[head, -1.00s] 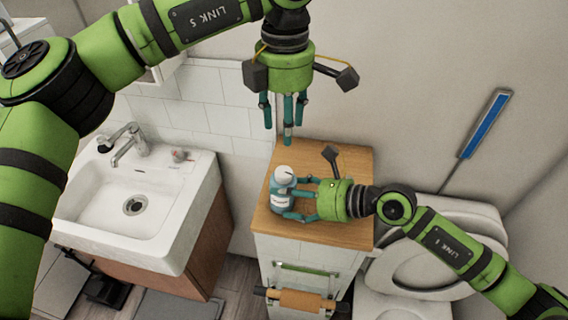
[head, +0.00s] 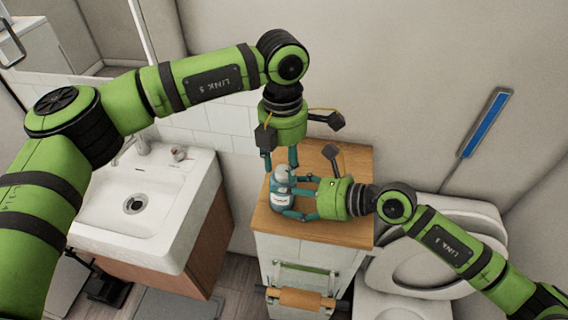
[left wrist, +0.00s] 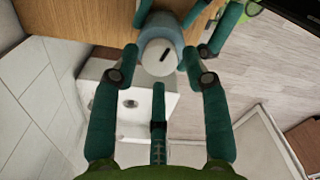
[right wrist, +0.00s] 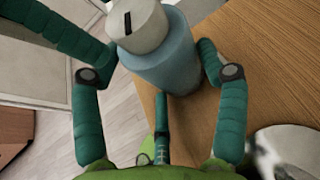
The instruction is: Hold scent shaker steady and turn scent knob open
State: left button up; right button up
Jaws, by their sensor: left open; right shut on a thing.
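The scent shaker (head: 284,195) is a blue-grey bottle with a white label, upright on the wooden cabinet top. Its round white scent knob (right wrist: 139,29) carries a dark slot mark, seen in the right wrist view and from above in the left wrist view (left wrist: 160,57). My right gripper (head: 296,198) is shut on the shaker's body from the right, fingers on both sides. My left gripper (head: 281,168) points down, just above the knob, with its fingers open around it. In the head view its fingers partly hide the knob. I cannot tell whether they touch it.
The wooden cabinet top (head: 345,185) is otherwise clear. A white sink (head: 140,205) with a tap is on the left. A toilet (head: 450,235) is on the right under my right arm. A roll (head: 300,298) hangs on the cabinet front.

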pick_arm(q)
jog(key=shift+f, duration=0.75)
pick_arm(e)
jog(key=shift+f, duration=0.15)
pick_arm(q)
jog(key=c, duration=0.9)
jog(key=n, duration=0.4)
jog(key=shift+s+d+n, duration=0.1)
jog(key=shift+n, duration=0.2)
jog(key=shift+r+n, duration=0.1)
jog(key=shift+n, duration=1.7)
jog(key=shift+t+y, duration=0.3)
jog(key=o, duration=0.9)
